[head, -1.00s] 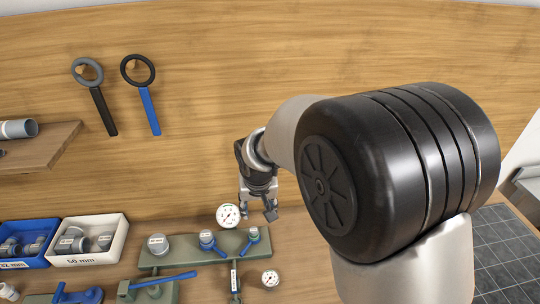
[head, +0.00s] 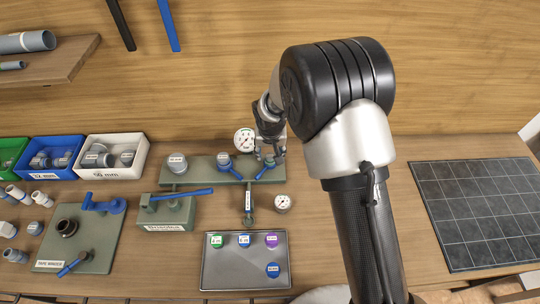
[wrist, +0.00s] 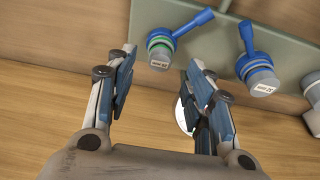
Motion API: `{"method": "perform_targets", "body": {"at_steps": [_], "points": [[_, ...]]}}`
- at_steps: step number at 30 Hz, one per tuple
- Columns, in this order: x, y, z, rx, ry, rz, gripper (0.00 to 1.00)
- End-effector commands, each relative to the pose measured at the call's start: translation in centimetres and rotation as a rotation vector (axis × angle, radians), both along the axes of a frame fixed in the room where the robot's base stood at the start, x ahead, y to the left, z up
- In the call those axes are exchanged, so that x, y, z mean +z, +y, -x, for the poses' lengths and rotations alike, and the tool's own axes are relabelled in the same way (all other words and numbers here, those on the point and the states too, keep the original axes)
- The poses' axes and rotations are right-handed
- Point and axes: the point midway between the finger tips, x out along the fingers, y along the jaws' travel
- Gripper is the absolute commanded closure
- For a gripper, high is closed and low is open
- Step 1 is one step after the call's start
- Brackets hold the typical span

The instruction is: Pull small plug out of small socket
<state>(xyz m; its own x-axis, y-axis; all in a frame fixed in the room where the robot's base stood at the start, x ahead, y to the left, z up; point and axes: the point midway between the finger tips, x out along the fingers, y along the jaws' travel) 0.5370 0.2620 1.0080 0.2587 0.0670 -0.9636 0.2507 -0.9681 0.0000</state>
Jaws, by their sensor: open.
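The green-grey manifold (head: 206,172) lies at the back of the bench with several fittings in a row. I take the small plug (wrist: 160,48) to be the end fitting with a blue lever, green rings and a white label. In the head view this plug (head: 270,163) is at the manifold's right end, partly covered by my gripper. It sits in its socket, which is mostly hidden beneath it. My gripper (wrist: 160,62) is open, its fingertips on either side of the plug's end in the wrist view. I cannot tell whether they touch it.
A second blue-lever fitting (wrist: 254,72) and a larger grey plug (head: 177,162) are beside it. A gauge (head: 244,140) stands close to my gripper, partly hidden by a finger in the wrist view. A tray (head: 225,268) with colored caps lies in front.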

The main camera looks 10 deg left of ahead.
Motion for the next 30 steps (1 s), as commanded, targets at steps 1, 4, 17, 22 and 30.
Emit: {"method": "perform_targets", "body": {"at_steps": [1, 4, 17, 22, 30], "points": [[-1.1, 0.0, -0.2, 0.0, 0.002, 0.001, 0.52], [-2.4, 0.1, -0.6, 0.0, 0.001, 0.001, 0.52], [-4.1, 0.3, -1.1, 0.0, -0.001, 0.0, 0.52], [-4.1, 0.3, -1.1, 0.0, 0.0, 0.0, 0.57], [-4.1, 0.3, -1.1, 0.0, 0.0, 0.0, 0.75]]}}
